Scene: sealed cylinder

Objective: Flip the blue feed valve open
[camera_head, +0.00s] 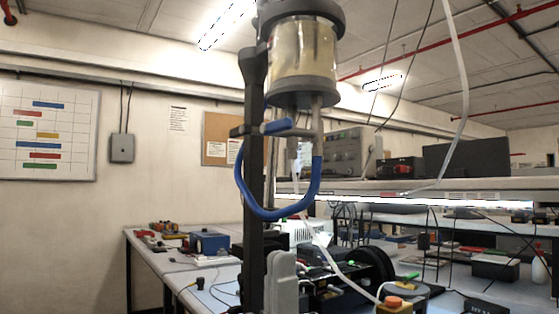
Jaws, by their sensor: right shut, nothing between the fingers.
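The blue feed valve handle (277,127) is a short blue lever just below the clear cylinder (303,55). It lies nearly level, tilted slightly up to the right, along a grey horizontal fitting beside the dark upright post (253,180). A blue hose (270,214) loops below it, its right end rising to the pipe under the cylinder. The cylinder holds pale yellowish contents between dark end caps. My right gripper (281,257) appears as a light grey shape at the bottom centre, shut and empty, well below the valve handle and apart from it. My left gripper is not in view.
A workbench (160,263) with tools and devices stands behind the post. A shelf (440,186) with a grey instrument (335,155) is at the right. A pale cable (463,75) hangs at upper right. The space left of the valve looks clear.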

